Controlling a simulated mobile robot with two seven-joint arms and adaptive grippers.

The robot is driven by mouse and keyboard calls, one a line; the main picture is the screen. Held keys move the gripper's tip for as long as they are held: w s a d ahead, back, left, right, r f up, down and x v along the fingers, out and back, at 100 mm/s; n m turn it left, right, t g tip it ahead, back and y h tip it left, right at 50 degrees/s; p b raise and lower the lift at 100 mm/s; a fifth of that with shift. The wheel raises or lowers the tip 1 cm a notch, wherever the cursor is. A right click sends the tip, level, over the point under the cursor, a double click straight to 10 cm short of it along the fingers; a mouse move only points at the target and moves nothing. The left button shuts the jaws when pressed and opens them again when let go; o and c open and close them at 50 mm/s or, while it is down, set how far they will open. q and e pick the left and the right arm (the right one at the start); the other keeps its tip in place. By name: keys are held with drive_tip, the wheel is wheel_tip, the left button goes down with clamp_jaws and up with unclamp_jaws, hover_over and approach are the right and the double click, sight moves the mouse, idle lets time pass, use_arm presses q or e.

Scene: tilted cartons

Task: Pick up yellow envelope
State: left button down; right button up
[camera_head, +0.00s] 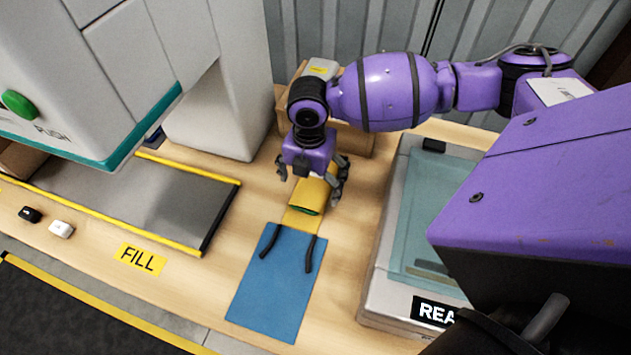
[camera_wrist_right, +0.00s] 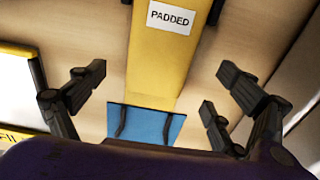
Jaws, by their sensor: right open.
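A yellow piece with a white PADDED label (camera_wrist_right: 172,17) shows in the wrist view, and its yellow face (camera_wrist_right: 155,65) runs down between my right fingers. I take it for the yellow envelope, though it could be a holder for it. My left gripper is not in view.
The blue mat (camera_head: 270,290) carries two dark strips. A grey machine with a glass-like top (camera_head: 425,205) stands on the right. A grey tray with yellow edges (camera_head: 170,205) lies on the left, near the FILL label (camera_head: 139,259). Brown cartons (camera_head: 352,142) stand behind my gripper.

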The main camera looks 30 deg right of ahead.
sight(310, 192)
wheel_tip(310, 192, down, 4)
drive_tip(key=shift+w+r, duration=0.1)
drive_tip(key=shift+r, duration=0.15)
drive_tip(key=shift+c, duration=0.2)
drive_tip(key=c, duration=1.1)
drive_tip(key=shift+c, duration=0.3)
drive_tip(key=shift+r, duration=0.15)
